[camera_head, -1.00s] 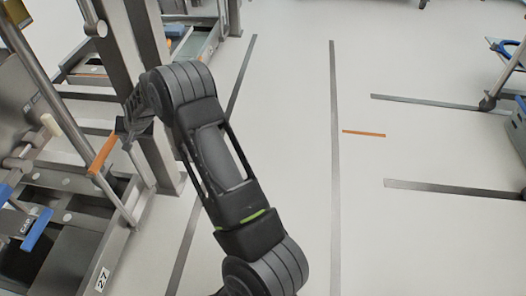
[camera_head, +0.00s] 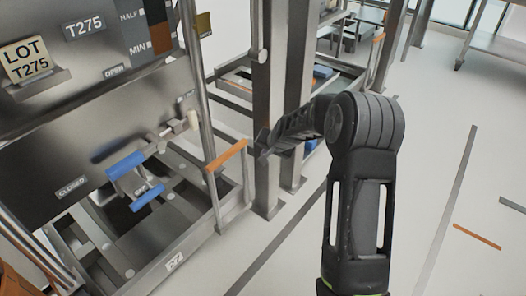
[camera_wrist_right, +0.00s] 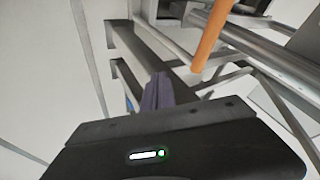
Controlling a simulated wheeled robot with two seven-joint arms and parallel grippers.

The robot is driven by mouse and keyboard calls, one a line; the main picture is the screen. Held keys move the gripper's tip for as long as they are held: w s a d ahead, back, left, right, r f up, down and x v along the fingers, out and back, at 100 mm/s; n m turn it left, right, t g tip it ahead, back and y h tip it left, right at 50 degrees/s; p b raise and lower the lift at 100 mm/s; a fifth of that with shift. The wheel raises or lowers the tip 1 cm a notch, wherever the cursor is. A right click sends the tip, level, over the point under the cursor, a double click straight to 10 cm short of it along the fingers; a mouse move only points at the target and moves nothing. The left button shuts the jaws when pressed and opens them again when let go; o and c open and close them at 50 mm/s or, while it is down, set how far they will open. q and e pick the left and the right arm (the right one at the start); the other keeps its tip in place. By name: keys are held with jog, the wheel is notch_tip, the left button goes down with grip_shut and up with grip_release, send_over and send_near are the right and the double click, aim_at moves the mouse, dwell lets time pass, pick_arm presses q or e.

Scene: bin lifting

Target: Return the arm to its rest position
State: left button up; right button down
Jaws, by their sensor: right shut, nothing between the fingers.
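My right arm reaches up from the lower right of the head view. Its gripper (camera_head: 268,145) is shut and empty, in front of the grey steel posts and to the right of an orange handle (camera_head: 226,155). I see a gap in the picture between the fingertips and that handle. In the right wrist view the shut fingers (camera_wrist_right: 158,92) point away from the camera, and an orange bar (camera_wrist_right: 211,38) lies beyond them at upper right. My left gripper is not in view.
A steel bin station (camera_head: 85,125) with blue handles (camera_head: 125,164) fills the left. A steel post (camera_head: 268,100) rises close behind the gripper. A steel table (camera_head: 495,45) stands at far right. The taped floor (camera_head: 425,170) at right is open.

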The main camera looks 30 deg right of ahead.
jog(key=shift+s+r, duration=0.45)
dwell(0.3)
